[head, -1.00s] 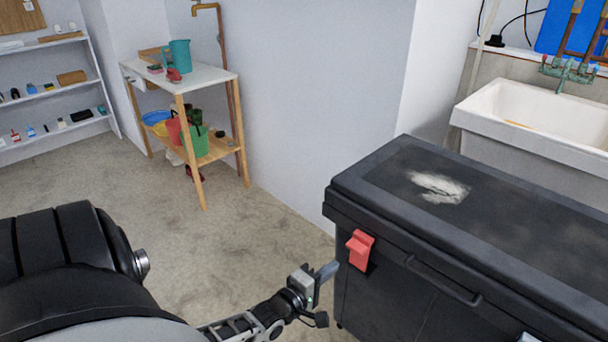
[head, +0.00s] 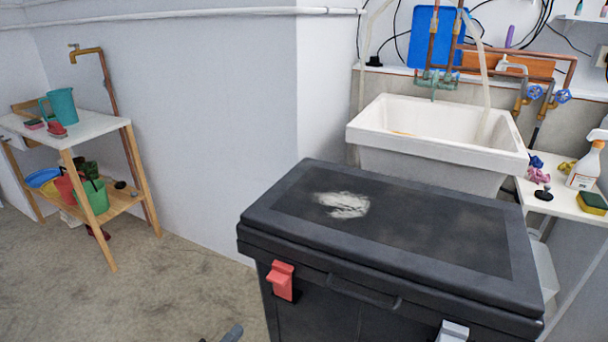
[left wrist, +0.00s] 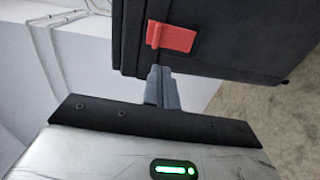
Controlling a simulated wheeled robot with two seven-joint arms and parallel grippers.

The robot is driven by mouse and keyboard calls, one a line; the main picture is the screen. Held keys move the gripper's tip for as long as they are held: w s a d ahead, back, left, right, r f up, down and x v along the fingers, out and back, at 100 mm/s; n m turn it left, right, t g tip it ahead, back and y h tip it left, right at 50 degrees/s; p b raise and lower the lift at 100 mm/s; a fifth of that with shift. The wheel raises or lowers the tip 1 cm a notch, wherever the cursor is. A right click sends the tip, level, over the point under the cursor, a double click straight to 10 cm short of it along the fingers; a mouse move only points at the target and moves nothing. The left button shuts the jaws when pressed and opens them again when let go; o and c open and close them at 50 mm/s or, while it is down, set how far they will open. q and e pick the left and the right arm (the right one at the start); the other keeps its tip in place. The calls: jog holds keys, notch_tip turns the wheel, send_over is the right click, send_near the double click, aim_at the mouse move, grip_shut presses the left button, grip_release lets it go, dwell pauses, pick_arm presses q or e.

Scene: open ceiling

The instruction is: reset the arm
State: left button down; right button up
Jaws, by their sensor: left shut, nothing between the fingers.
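My left gripper (head: 232,333) shows only as a grey fingertip at the bottom edge of the head view, in front of the black chest (head: 430,225). In the left wrist view its two grey fingers (left wrist: 161,88) are together with nothing between them. The chest's red latch (head: 281,280) is up and right of the fingertip in the head view. In the left wrist view the red latch (left wrist: 171,38) appears just beyond the fingertips; I cannot tell whether they touch. The chest lid is closed. My right gripper is not in view.
A white sink (head: 430,140) stands behind the chest. A white shelf at right holds a spray bottle (head: 587,165) and a sponge (head: 592,202). A wooden table (head: 95,125) with a teal pitcher (head: 62,106) and buckets stands at left. Concrete floor (head: 185,285) between is clear.

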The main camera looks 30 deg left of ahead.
pick_arm(q)
jog(key=s+d+r+m+g+h+p, duration=0.1)
jog(key=s+d+r+m+g+h, duration=0.1)
jog(key=d+m, duration=0.8)
jog(key=s+d+r+m+g+h+p, duration=0.1)
jog(key=s+d+r+m+g, duration=0.3)
jog(key=d+m, duration=0.6)
jog(key=shift+d+r+g+h, duration=0.3)
jog(key=shift+d+r+h, duration=0.1)
jog(key=shift+d+h, duration=0.15)
